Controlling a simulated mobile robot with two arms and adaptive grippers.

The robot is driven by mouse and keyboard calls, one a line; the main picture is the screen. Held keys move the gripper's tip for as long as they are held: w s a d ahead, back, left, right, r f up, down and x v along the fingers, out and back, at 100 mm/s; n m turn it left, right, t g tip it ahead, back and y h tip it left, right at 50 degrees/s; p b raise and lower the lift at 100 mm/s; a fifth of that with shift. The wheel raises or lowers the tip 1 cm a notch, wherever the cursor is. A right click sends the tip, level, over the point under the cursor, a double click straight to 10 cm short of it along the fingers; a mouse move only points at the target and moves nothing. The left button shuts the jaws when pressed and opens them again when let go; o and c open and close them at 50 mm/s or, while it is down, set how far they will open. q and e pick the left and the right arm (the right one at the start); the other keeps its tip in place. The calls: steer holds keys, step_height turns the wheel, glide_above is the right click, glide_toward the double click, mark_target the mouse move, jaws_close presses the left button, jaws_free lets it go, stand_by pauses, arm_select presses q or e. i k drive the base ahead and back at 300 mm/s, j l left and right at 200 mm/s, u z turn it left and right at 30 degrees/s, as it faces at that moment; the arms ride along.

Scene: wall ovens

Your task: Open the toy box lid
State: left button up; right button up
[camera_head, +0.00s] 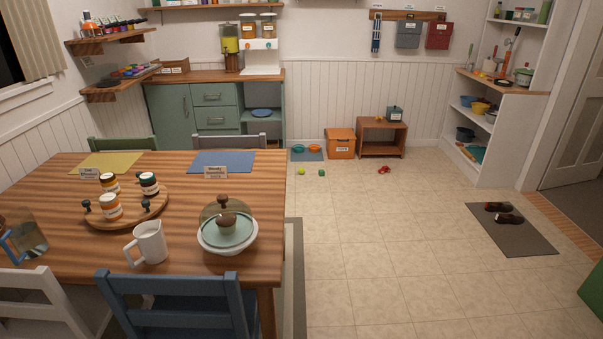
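An orange box (341,145) with a small pale label on its front stands on the floor against the far wall, right of the green cabinet. It looks like the toy box; its lid appears shut, and the label is too small to read. Small toys lie on the floor in front of it: a green one (321,173), a yellow one (301,171) and a red one (384,170). Neither of my grippers shows in the head view.
A wooden table (180,240) with jars, a mug and a covered bowl fills the left foreground, with chairs around it. A low wooden stand (381,137) is right of the box. Tiled floor (390,230) is clear in the middle. A mat (510,228) with shoes lies at right.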

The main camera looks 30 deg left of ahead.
mark_target(334, 134)
steer(key=i+u, duration=0.15)
steer(key=i, duration=1.25)
steer(key=i+u, duration=0.15)
steer(key=i, duration=1.3)
steer(key=i+l+u, duration=0.2)
steer(key=i+u, duration=0.2)
steer(key=i, duration=0.2)
steer(key=i+l+u, duration=0.85)
steer(key=i+l, duration=0.1)
steer(key=i, duration=0.1)
